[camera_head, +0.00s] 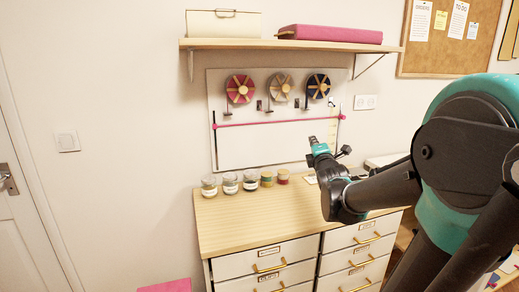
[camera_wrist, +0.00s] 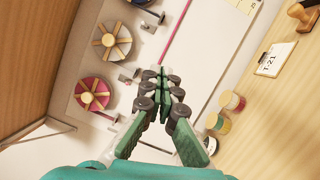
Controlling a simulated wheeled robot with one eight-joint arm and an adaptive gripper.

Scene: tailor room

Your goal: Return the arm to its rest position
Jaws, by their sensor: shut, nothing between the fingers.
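My gripper (camera_head: 313,143) is raised above the right part of the wooden dresser top (camera_head: 232,228), in front of the white wall panel (camera_head: 264,150). My arm reaches to it from the right edge of the head view, its elbow large and close to the camera. In the wrist view my gripper (camera_wrist: 162,73) has its green fingers together at the tips, with nothing between them. The fingers point toward the panel; whether they touch it I cannot tell, but no contact shows.
Ribbon spools (camera_head: 240,89) hang on the panel above a pink rod (camera_head: 270,122). Glass jars (camera_head: 230,183) and small thread spools (camera_head: 267,179) line the dresser's back. The dresser top's front left is clear.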

